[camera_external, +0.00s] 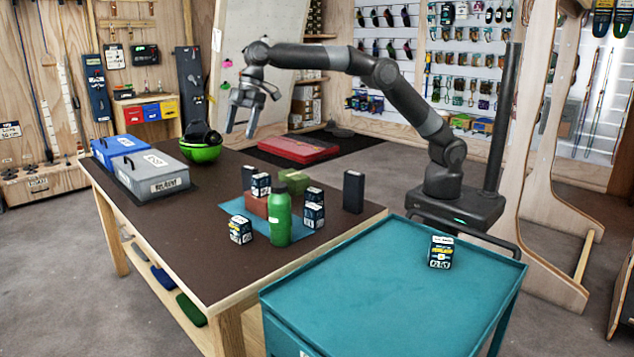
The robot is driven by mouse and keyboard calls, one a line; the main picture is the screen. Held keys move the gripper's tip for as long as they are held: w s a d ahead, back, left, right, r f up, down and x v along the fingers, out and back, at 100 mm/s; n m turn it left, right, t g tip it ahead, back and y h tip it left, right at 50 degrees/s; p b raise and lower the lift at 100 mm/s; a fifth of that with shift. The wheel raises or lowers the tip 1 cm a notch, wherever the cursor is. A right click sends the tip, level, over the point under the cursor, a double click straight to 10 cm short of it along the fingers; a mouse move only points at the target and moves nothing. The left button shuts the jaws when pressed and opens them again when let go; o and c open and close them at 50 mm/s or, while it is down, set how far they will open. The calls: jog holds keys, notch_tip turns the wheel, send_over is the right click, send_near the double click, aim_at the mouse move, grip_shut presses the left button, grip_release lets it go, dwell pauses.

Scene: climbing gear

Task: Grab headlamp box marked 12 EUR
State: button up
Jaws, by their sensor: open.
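Several small dark-blue and white boxes look like headlamp boxes, but their price marks are too small to read. One box (241,231) stands at the front of the brown-topped table. Another box (261,185) sits on a reddish-brown block (256,205). Two more are near the green bottle, a lower box (314,217) and one behind it (314,195). A further box (441,252) stands alone on the teal table at right. My gripper (241,132) is open and empty, fingers pointing down, above the far part of the brown table and apart from all the boxes.
A green bottle (280,218) stands tall among the boxes on a blue mat (235,206). A dark upright block (353,191), green blocks (294,181), a green helmet (201,153) and grey (152,176) and blue (117,148) cases share the table. The table's front left is clear.

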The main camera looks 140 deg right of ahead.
send_near(241, 219)
jog(key=f, duration=0.1)
jog(key=x, duration=0.6)
jog(key=shift+w+f, duration=0.3)
jog(key=shift+x, duration=2.85)
jog(key=shift+c, duration=0.4)
jog(key=c, duration=1)
